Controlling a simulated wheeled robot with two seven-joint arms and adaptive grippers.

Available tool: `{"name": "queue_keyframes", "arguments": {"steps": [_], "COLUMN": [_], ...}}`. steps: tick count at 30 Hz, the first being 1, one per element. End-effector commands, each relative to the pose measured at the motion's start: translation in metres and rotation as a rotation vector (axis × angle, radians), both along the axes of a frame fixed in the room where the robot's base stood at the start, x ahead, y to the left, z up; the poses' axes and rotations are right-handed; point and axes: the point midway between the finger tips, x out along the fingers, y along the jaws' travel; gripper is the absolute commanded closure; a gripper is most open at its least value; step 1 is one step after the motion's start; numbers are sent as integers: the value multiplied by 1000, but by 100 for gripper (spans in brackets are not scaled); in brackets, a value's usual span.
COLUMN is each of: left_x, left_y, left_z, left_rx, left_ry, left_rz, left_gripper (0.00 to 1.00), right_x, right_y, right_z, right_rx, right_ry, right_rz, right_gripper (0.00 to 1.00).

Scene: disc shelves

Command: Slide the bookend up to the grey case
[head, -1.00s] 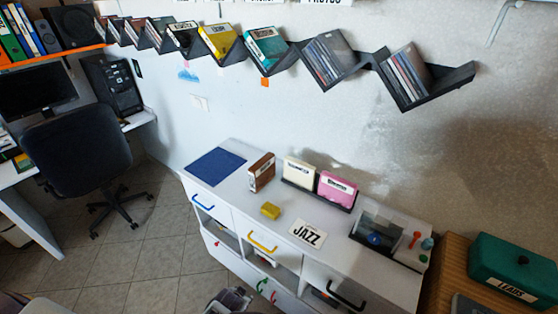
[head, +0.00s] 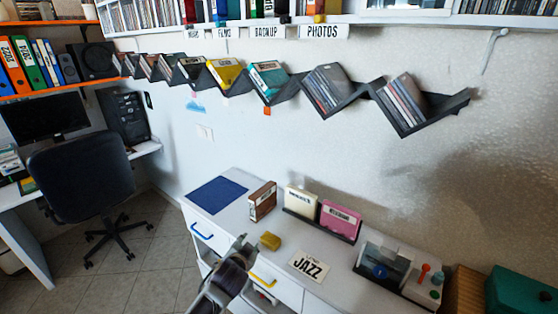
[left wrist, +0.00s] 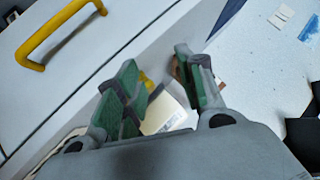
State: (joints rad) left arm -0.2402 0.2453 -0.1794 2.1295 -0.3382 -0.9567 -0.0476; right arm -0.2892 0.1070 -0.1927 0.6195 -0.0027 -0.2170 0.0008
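My left gripper (head: 242,246) is raised in front of the white cabinet, near a small yellow block (head: 270,240). In the left wrist view its two green-padded fingers (left wrist: 158,84) stand apart with nothing gripped between them; part of something yellow (left wrist: 147,82) shows behind them. I cannot surely pick out the bookend or the grey case. A brown case (head: 262,201) stands on the cabinet top, beside a dark rack holding a cream case (head: 300,200) and a pink case (head: 340,219). My right gripper is not in view.
The white cabinet (head: 236,217) also bears a blue mat (head: 217,195), a JAZZ card (head: 309,266) and a clear-lidded box (head: 384,262). A dark zigzag shelf (head: 360,94) with discs runs along the wall. Above it, a labelled shelf (head: 400,19) holds coloured items, cut off at the top.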

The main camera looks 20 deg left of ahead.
Motion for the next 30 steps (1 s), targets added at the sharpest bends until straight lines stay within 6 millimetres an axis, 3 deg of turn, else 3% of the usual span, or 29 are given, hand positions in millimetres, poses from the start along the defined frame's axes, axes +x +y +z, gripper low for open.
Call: {"name": "queue_keyframes", "arguments": {"steps": [1, 6, 15, 22, 30], "left_x": [13, 47, 82, 87, 75], "left_y": [2, 3, -11, -34, -71], "left_z": [27, 115, 253, 344, 434], "left_rx": [39, 179, 456, 690, 998], "left_ry": [-69, -288, -643, -880, -1120], "left_rz": [-15, -65, -168, -252, -350], "left_gripper": [61, 61, 61, 61, 61], "right_x": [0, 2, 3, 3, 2], "right_y": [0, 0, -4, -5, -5], "right_z": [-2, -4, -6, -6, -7], "right_rx": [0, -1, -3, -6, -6], "right_ry": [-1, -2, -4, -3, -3], "right_rz": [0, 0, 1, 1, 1], "right_gripper": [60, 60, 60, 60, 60]}}
